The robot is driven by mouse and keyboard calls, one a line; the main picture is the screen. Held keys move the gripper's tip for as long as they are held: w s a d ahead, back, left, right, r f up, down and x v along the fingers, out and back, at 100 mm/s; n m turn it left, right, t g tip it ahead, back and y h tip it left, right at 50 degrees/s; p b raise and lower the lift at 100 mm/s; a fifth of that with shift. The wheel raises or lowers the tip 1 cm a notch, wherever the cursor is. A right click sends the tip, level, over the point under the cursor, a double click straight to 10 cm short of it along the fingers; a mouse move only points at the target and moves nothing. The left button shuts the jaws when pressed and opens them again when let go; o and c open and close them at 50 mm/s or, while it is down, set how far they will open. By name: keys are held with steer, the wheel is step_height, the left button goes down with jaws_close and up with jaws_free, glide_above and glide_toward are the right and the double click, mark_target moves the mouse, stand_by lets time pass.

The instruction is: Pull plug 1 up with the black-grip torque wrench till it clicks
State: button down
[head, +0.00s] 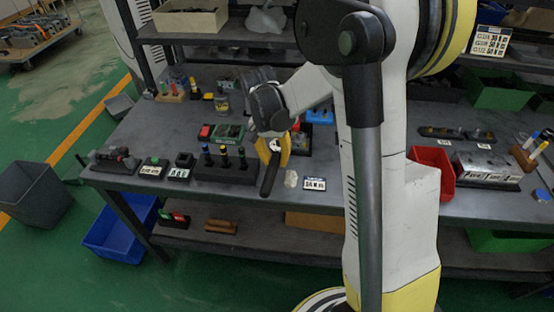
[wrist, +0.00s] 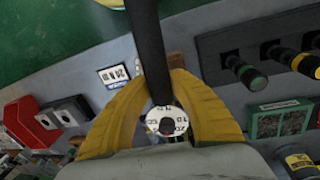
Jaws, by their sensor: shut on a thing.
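My gripper (head: 272,150) is shut on a black-grip torque wrench (head: 268,177) and holds it over the front part of the bench. In the wrist view the yellow fingers (wrist: 165,100) close on both sides of the wrench (wrist: 148,45). A white dial with dark marks (wrist: 167,121) shows between the fingers. The long black grip points away toward the bench's front edge. A silver valve block (head: 488,168) stands on the right part of the bench, and a dark block with a red part (head: 115,158) stands at the left end. I cannot tell which plug is plug 1.
A black rack (head: 225,172) with several colour-banded tools stands just left of my gripper. A white label card (head: 315,184) and a pale lump (head: 291,178) lie to its right. A red bin (head: 433,168) stands farther right. A shelf (head: 280,38) runs above the bench's back.

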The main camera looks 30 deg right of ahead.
steer(key=shift+w+a, duration=0.1)
steer(key=shift+a, duration=0.05)
steer(key=shift+w+a, duration=0.15)
steer(key=shift+s+d+n, duration=0.7)
steer(key=shift+s+d, duration=0.15)
steer(key=shift+d, duration=0.2)
steer(key=shift+r, duration=0.1)
step_height(320, 180, up, 8)
steer(key=p, duration=0.5)
steer(key=shift+f, duration=0.2)
stand_by(0.3)
